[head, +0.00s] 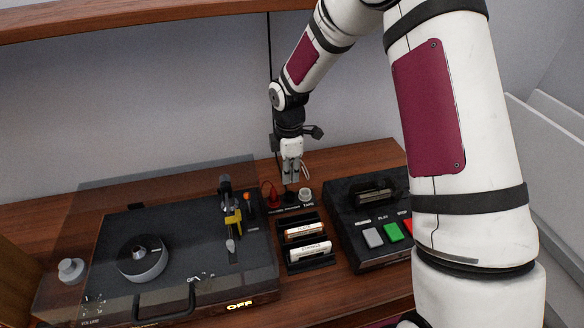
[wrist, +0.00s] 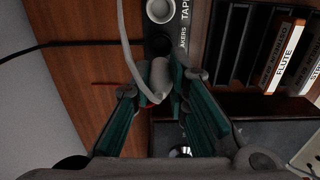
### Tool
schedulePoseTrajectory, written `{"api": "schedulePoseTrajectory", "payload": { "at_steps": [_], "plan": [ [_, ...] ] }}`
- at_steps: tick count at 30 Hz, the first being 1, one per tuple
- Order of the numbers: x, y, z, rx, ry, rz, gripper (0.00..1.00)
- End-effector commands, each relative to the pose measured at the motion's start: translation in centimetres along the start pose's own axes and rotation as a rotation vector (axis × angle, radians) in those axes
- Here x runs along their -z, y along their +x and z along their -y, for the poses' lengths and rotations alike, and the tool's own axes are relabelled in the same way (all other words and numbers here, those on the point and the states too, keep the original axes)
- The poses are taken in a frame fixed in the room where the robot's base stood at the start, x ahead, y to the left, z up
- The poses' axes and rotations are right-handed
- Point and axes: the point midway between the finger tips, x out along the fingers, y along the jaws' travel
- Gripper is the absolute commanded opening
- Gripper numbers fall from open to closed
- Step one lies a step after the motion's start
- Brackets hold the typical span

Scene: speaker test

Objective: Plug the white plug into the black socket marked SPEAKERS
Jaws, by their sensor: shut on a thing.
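My gripper (head: 291,172) points down over the row of sockets at the back of the wooden top. In the wrist view, its teal fingers (wrist: 163,98) are shut on the white plug (wrist: 158,76). A pale cable (wrist: 127,45) curves up from the plug. The black socket (wrist: 159,45), with a label of which "AKERS" shows, lies just beyond the plug's upper end. I cannot tell whether plug and socket touch. In the head view, the fingers largely hide the plug, and the black socket (head: 290,196) sits just below them.
The white-ringed TAPE socket (wrist: 160,10) is beside the black one; a red socket (head: 271,195) is on the other side. A turntable (head: 143,258) stands left, a cassette rack (head: 310,265) in front, a tape player (head: 350,210) right. A black cord (wrist: 75,43) runs close by.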

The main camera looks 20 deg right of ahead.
Motion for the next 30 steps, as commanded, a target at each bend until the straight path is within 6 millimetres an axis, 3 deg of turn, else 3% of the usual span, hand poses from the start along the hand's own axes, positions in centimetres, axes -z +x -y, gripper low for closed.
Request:
{"api": "schedulePoseTrajectory", "payload": {
  "at_steps": [16, 30],
  "plan": [
    [-0.1, 3.6, 0.0, 0.002, -0.001, 0.001, 0.00],
    [0.0, 4.0, 0.0, 0.000, 0.000, 0.000, 0.00]
  ]
}}
